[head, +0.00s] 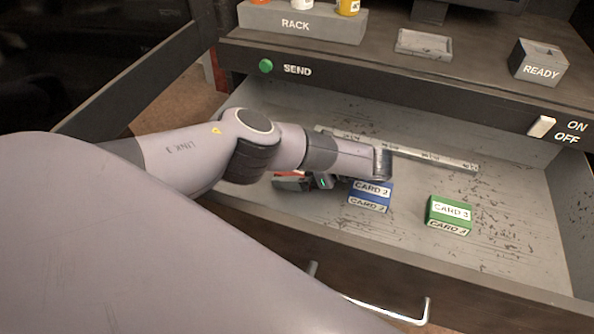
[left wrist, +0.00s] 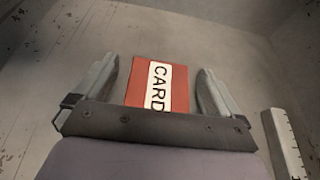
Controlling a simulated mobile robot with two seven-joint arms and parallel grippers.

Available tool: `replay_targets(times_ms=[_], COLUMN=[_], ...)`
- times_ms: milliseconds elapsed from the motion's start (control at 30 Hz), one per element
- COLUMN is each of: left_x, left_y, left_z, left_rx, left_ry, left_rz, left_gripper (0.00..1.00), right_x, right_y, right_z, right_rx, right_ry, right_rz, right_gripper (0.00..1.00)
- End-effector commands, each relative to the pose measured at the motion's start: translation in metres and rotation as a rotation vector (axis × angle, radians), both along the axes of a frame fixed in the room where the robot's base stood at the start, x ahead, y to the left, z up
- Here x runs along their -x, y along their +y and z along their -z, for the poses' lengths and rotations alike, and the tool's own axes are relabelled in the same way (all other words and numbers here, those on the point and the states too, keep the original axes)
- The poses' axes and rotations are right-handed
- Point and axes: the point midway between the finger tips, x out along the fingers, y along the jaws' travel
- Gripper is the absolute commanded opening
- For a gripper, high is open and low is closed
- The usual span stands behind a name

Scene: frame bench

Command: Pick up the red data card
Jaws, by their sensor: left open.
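The red data card (left wrist: 142,72) lies on the drawer floor with a white label reading "CARD" in the left wrist view. In the head view a bit of the red card (head: 288,183) shows below my left arm, mostly covered by it. My left gripper (left wrist: 160,83) is open, with one finger on each side of the red card and a gap on both sides. In the head view my left gripper (head: 322,181) is largely hidden under the wrist. My right gripper is not in view.
Blue card 2 (head: 370,203) sits just right of my left gripper, and green card 3 (head: 448,219) farther right. A ruler (head: 430,158) lies behind them in the open drawer (head: 520,215). The shelf (head: 400,80) stands above the drawer's back.

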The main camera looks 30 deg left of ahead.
Motion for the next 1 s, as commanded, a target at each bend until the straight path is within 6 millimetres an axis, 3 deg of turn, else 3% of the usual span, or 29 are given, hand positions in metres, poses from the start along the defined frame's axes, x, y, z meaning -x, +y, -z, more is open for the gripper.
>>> replay_targets(times_ms=[233, 400, 433, 767, 1000], left_x=[0.0, 0.0, 0.0, 0.0, -0.001], left_y=[0.001, 0.001, 0.001, 0.001, 0.001], left_z=[0.0, 0.0, 0.0, -0.002, -0.018], left_rx=[0.001, 0.001, 0.001, 0.0, 0.001], left_ry=[0.0, 0.0, 0.0, 0.0, -0.001], left_rz=[0.0, 0.0, 0.0, 0.001, 0.001], left_gripper=[0.98, 0.43, 0.4, 0.4, 0.4], right_x=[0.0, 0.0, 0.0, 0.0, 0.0], right_y=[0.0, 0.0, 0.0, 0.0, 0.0], right_z=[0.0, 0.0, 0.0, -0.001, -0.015], right_rx=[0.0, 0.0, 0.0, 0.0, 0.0], right_ry=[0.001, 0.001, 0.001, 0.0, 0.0], right_rz=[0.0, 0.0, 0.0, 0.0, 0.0], right_gripper=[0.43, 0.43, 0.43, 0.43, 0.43])
